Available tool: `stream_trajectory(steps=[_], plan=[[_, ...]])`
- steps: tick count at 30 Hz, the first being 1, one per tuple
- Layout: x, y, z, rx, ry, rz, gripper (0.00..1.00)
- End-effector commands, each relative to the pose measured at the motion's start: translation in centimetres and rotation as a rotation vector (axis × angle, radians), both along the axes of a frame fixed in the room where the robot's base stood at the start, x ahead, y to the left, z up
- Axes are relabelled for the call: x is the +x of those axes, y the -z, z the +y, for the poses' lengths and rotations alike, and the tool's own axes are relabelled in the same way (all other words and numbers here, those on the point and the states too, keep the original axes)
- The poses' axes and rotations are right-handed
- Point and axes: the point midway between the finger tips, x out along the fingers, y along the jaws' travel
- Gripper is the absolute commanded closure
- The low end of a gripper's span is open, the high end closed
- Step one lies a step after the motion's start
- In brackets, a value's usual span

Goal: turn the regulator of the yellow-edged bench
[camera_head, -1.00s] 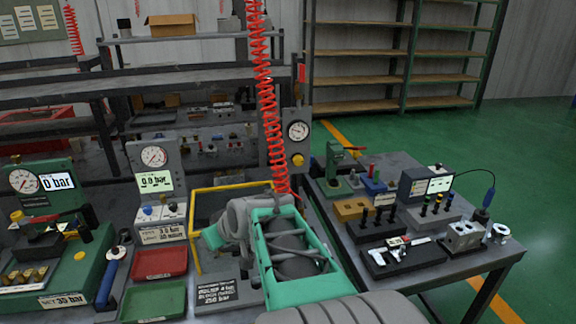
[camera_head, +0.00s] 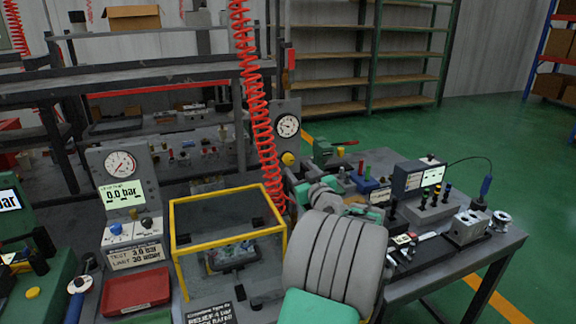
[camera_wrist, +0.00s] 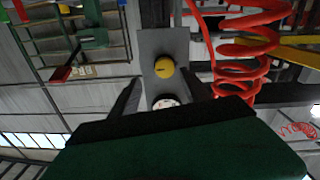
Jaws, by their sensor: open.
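A yellow regulator knob (camera_head: 288,158) sits on a grey upright panel (camera_head: 285,112), below a round white gauge (camera_head: 288,126), behind the yellow-edged guard frame (camera_head: 220,193) of the bench. In the wrist view the yellow knob (camera_wrist: 164,67) and the gauge (camera_wrist: 166,103) appear inverted, with the gauge partly hidden by my gripper's body. My gripper (camera_wrist: 162,85) is open and empty. Its two dark fingers show either side of the panel, pointing toward the knob and apart from it. In the head view my arm hides the fingertips.
A red coiled hose (camera_head: 258,105) hangs just left of the panel and also shows close beside the fingers in the wrist view (camera_wrist: 240,50). A bench at right carries a small display unit (camera_head: 420,180) and blocks. A test gauge stand (camera_head: 122,185) stands left of the guard.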

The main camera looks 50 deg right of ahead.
Motion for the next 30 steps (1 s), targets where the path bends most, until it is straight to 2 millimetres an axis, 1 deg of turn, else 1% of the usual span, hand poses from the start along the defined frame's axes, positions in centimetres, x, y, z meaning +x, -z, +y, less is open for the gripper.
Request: stream_trajectory(steps=[1, 3, 6, 10, 17, 30], plan=[[1.3, -0.2, -0.3, 0.003, -0.009, 0.001, 0.45], [2.7, -0.1, -0.8, 0.002, -0.013, 0.002, 0.45], [4.1, -0.1, -1.7, 0.003, -0.013, 0.002, 0.45], [5.0, 0.0, -2.3, 0.003, -0.01, 0.001, 0.45], [5.0, 0.0, -2.5, 0.003, -0.007, 0.001, 0.45], [4.8, 0.0, -2.5, 0.003, -0.006, 0.001, 0.8]])
